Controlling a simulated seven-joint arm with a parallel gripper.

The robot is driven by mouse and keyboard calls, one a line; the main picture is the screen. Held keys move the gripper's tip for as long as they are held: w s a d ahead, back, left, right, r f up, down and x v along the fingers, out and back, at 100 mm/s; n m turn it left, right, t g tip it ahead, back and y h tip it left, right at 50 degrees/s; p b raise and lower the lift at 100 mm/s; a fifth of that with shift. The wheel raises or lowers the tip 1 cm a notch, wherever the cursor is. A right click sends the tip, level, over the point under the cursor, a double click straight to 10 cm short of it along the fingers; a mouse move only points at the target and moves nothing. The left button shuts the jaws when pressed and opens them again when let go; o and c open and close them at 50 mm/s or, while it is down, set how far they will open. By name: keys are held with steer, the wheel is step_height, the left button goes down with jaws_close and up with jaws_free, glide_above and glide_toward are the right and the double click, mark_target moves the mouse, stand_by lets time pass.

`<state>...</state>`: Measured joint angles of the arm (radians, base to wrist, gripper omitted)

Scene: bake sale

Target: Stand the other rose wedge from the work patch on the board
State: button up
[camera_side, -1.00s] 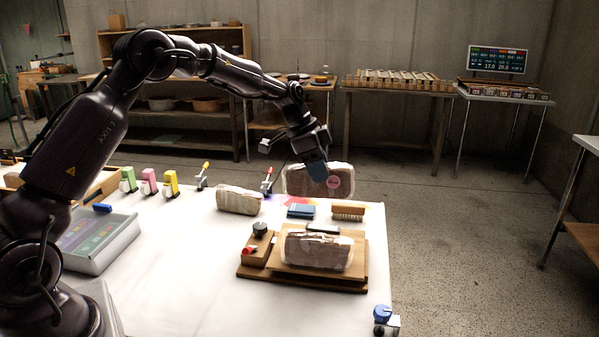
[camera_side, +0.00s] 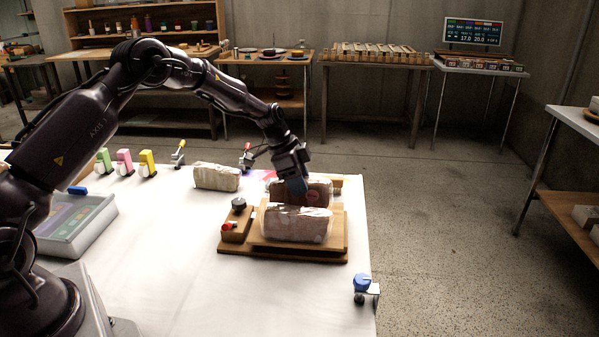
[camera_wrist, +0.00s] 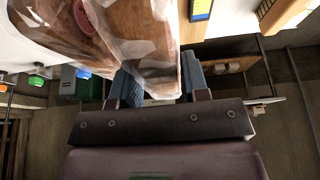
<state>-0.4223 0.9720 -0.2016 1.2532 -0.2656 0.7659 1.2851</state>
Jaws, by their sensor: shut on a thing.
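My gripper (camera_side: 297,186) is shut on a clear-wrapped brown wedge (camera_side: 320,188) with a round rose label. In the wrist view the wedge (camera_wrist: 135,28) sits between the blue fingers (camera_wrist: 160,84), with the label near the top left. The wedge is just behind a second wrapped piece (camera_side: 297,225) that rests on the wooden board (camera_side: 336,238). I cannot tell whether the held wedge touches the board. The work patch (camera_side: 261,175) shows as a strip of pink behind the gripper, partly hidden.
Another wrapped piece (camera_side: 216,178) lies at the back of the white table. A wooden block with a dark knob (camera_side: 239,203) stands at the board's left. A blue-knobbed clamp (camera_side: 361,285) is at the front right edge. A grey tray (camera_side: 72,225) is left. The table's front middle is clear.

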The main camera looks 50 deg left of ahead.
steer(key=shift+f, duration=0.95)
steer(key=shift+f, duration=0.5)
steer(key=o, duration=0.7)
steer(key=shift+o, duration=0.2)
steer(key=shift+r, duration=4.5)
